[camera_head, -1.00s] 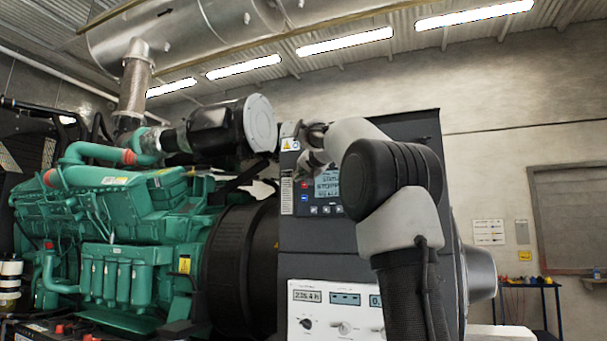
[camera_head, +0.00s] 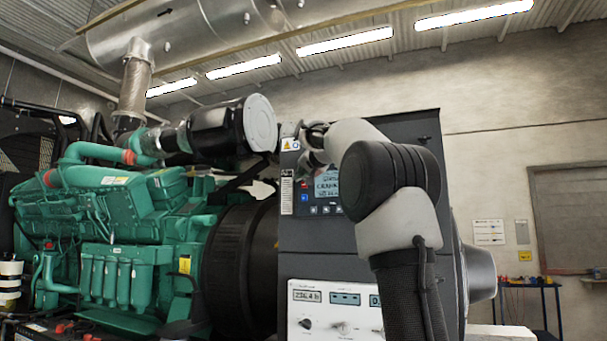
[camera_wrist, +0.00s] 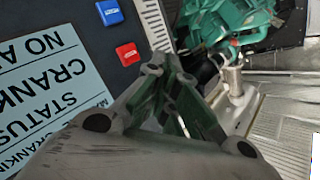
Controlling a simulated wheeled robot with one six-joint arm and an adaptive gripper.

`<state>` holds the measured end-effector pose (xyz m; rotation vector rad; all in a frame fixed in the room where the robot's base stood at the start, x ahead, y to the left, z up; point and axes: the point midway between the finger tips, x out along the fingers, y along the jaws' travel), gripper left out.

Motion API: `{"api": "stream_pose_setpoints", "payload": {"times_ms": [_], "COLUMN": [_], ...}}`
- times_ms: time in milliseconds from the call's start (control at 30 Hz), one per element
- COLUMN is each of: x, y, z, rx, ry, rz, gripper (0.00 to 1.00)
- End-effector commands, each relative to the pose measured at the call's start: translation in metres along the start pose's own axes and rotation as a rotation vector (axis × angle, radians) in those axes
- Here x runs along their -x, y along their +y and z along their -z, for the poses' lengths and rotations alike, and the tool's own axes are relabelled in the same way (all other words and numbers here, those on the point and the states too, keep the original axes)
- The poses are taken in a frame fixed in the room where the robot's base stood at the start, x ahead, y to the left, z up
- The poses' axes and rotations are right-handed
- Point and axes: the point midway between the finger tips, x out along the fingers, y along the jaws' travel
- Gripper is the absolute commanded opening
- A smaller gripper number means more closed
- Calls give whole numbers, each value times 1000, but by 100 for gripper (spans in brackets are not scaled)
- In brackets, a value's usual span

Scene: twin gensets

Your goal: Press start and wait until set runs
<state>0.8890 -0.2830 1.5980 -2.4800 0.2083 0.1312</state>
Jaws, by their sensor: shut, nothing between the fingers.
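The genset control panel (camera_head: 295,235) is a dark cabinet face at the right end of the set. Its lit display (camera_head: 326,184) shows CRANK text, and in the wrist view the display (camera_wrist: 45,85) shows STATUS, CRANK and part of NO A. A red button (camera_wrist: 127,54) and a blue button (camera_wrist: 110,12) sit beside the display. My gripper (camera_wrist: 162,62) is shut and empty, its tips close to the red button; they look apart from it. In the head view my gripper (camera_head: 312,138) is at the panel's upper part, partly hidden by my arm.
The green engine (camera_head: 110,205) fills the left, with a black round housing (camera_head: 240,255) next to the panel. A lower white panel (camera_head: 320,310) carries meters and knobs. A blue table (camera_head: 530,290) stands at the right by the wall.

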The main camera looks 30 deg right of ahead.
Motion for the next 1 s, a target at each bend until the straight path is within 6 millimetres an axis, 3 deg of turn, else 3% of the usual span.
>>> {"api": "stream_pose_setpoints", "payload": {"times_ms": [567, 1000], "x": [12, 44], "y": [-9, -32], "z": [-8, -32], "rx": [1, 1], "ry": [0, -1], "rz": [1, 1], "gripper": [0, 0]}}
